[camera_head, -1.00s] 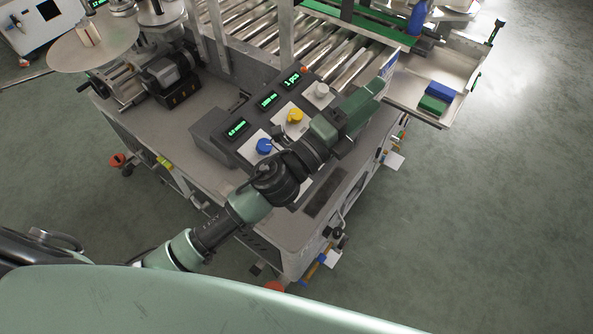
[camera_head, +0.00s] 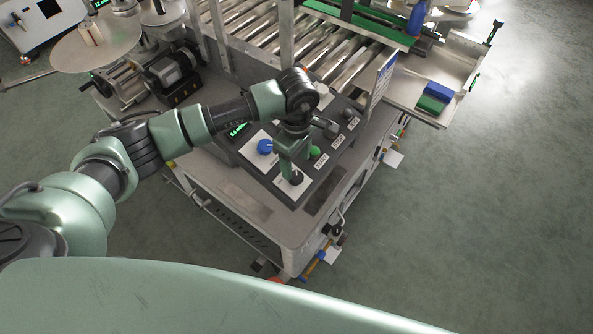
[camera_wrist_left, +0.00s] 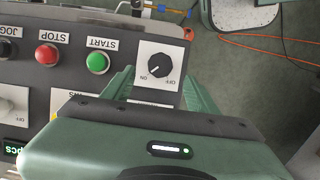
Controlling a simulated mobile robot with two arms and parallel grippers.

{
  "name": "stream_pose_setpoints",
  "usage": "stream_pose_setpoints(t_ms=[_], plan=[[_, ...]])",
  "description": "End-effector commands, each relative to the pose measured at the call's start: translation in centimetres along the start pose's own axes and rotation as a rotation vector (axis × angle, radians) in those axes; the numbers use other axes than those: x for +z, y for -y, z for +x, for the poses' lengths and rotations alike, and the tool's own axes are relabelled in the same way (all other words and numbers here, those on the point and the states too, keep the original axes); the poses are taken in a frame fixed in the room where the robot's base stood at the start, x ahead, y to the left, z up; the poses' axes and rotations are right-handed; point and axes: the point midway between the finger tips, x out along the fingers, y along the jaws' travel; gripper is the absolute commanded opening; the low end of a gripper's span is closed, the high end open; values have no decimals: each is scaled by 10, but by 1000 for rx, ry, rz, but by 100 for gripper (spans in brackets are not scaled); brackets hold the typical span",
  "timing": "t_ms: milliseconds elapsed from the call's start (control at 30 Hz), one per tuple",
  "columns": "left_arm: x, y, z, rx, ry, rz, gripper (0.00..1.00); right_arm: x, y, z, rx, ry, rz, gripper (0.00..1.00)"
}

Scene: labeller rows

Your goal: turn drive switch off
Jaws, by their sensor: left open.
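The drive switch, a black rotary knob (camera_wrist_left: 158,66) on a white square plate with ON and OFF marks, shows in the left wrist view. In the head view the knob (camera_head: 295,178) is at the near end of the control panel, partly behind my gripper. I cannot tell which mark it points to. My left gripper (camera_head: 290,166) points down over this end of the panel. Its green fingers (camera_wrist_left: 160,88) are open, one to each side of the switch plate in the wrist view, with nothing between them in grip. Contact with the knob cannot be made out. My right gripper is not in view.
Beside the switch are a green START button (camera_wrist_left: 97,62) and a red STOP button (camera_wrist_left: 47,54). A blue knob (camera_head: 265,146) sits on the panel left of my gripper. A sign (camera_head: 383,76) stands at the panel's far right. Rollers (camera_head: 330,62) run behind.

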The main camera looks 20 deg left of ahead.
Motion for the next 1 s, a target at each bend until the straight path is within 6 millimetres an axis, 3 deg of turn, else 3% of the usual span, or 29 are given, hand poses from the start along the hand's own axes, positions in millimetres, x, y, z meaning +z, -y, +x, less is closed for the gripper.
stream_pose_setpoints(t_ms=[100,333,700,767,900,933,1000], plan=[[2,2,18,-6,4,-1,59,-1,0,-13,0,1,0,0],[2,1,49,-2,5,-1,59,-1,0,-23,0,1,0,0],[2,0,59,1,5,0,59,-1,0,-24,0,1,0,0],[2,0,58,1,5,0,45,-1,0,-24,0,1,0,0],[2,0,58,1,6,0,6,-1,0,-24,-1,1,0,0],[2,0,58,1,6,-1,0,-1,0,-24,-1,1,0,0],[2,0,58,1,6,-1,0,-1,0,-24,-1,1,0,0]])
